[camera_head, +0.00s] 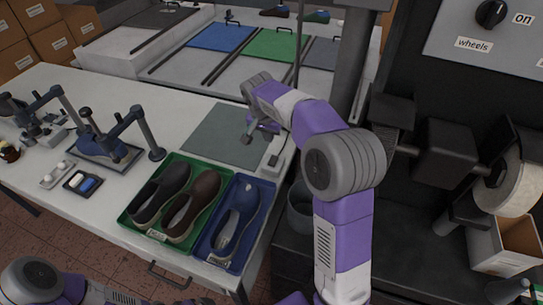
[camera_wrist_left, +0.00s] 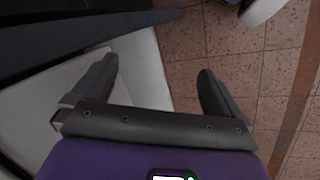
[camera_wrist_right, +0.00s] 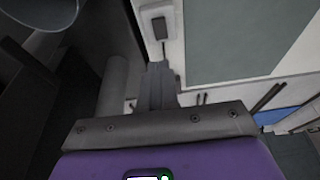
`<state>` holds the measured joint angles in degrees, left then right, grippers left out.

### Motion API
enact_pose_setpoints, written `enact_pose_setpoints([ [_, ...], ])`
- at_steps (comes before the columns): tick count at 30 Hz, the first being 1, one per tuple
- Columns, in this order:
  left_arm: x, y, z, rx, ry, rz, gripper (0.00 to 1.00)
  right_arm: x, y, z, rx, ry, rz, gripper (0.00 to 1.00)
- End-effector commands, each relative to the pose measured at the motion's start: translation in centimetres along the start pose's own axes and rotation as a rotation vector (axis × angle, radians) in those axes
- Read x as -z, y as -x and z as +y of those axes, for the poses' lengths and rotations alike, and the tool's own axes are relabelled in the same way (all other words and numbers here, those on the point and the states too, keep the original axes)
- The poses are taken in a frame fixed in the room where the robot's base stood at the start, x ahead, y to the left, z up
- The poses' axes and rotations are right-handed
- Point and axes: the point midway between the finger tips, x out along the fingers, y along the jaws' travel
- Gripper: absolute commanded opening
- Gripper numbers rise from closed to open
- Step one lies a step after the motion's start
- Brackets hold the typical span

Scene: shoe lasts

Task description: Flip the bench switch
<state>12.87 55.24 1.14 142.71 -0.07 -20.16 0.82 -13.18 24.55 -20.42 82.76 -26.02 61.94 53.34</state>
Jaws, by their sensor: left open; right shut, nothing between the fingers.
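The bench switch (camera_head: 273,160) is a small pale box with a dark rocker near the right edge of the white bench. In the right wrist view the switch (camera_wrist_right: 158,27) lies just beyond the fingertips. My right gripper (camera_head: 247,138) is over the bench, beside the grey mat and close to the switch. It is shut and empty, and its fingers (camera_wrist_right: 159,68) point at the switch; contact cannot be told. My left gripper (camera_wrist_left: 156,75) is open and empty, with bench edge and floor behind it. Its fingers are out of the head view.
A green tray (camera_head: 124,218) with two shoes and a blue tray (camera_head: 271,190) with one shoe stand at the bench front. A grey mat (camera_head: 215,135) lies bare behind them. A dark machine (camera_head: 440,150) with a roll stands to the right of my right arm.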

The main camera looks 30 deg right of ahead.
Motion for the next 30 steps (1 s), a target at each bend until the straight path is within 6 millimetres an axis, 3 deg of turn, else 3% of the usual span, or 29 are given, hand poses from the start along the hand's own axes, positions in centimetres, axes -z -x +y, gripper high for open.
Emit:
enact_pose_setpoints([
  [5,0.0,-0.4,-0.1,0.000,0.000,0.000,1.00,0.0,-1.8,0.1,-0.003,-0.001,-0.002,0.00],
  [15,0.1,-1.7,-0.7,0.000,0.000,0.000,1.00,-0.1,-8.9,0.1,-0.004,-0.001,-0.003,0.00],
  [21,0.1,-2.4,-0.9,0.000,0.000,0.000,1.00,-0.7,-12.2,0.1,-0.003,0.001,-0.004,0.00],
  [30,0.1,-2.7,-1.0,0.000,0.000,0.000,1.00,-1.1,-13.9,0.1,-0.001,-0.001,-0.001,0.00],
])
